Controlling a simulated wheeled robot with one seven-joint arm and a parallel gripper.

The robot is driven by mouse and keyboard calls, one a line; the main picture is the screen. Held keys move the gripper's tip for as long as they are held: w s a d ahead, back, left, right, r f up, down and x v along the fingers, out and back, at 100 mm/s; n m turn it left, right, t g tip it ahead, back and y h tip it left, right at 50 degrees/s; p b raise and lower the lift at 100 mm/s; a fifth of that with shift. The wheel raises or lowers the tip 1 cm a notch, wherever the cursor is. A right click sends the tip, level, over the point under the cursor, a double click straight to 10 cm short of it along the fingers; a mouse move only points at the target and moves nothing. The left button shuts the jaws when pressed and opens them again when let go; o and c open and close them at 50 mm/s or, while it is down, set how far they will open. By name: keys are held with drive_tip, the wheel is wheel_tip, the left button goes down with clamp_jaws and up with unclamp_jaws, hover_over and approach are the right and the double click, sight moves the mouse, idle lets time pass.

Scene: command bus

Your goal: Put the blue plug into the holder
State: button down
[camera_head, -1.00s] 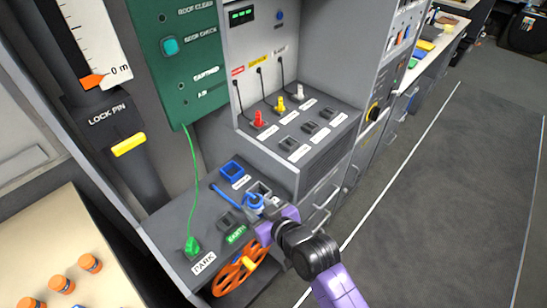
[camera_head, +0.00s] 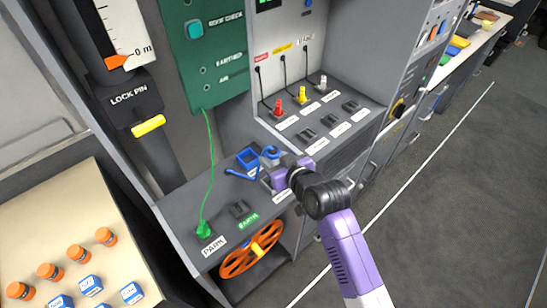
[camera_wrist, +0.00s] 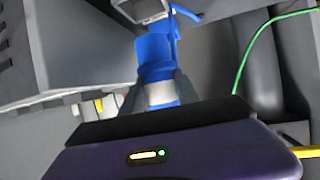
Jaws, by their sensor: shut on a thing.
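The blue plug (camera_head: 270,152) is held in my gripper (camera_head: 276,172), with its blue cable curving off to the left. In the wrist view, the blue plug (camera_wrist: 153,55) is gripped at its pale lower band between the fingers (camera_wrist: 158,92). The blue square holder (camera_head: 247,161) is on the grey bench, just left of the plug. The plug appears above bench level and apart from the holder; the exact gap is unclear. In the wrist view, a grey square frame (camera_wrist: 143,10) shows beyond the plug.
A green plug (camera_head: 204,231) with a green cable stands at PARK, beside an empty dark socket (camera_head: 239,209). Red (camera_head: 279,108), yellow (camera_head: 302,95) and white plugs stand on the raised panel behind. An orange wheel (camera_head: 252,250) is below the bench front.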

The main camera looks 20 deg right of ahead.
drive_tip(key=shift+f+b, duration=2.55)
drive_tip(key=shift+f, duration=0.85)
drive_tip(key=c, duration=0.8)
unclamp_jaws()
drive_tip(key=shift+s, duration=0.1)
drive_tip(key=v, duration=0.7)
drive_tip(key=shift+s+r, duration=0.2)
drive_tip(key=shift+s, duration=0.05)
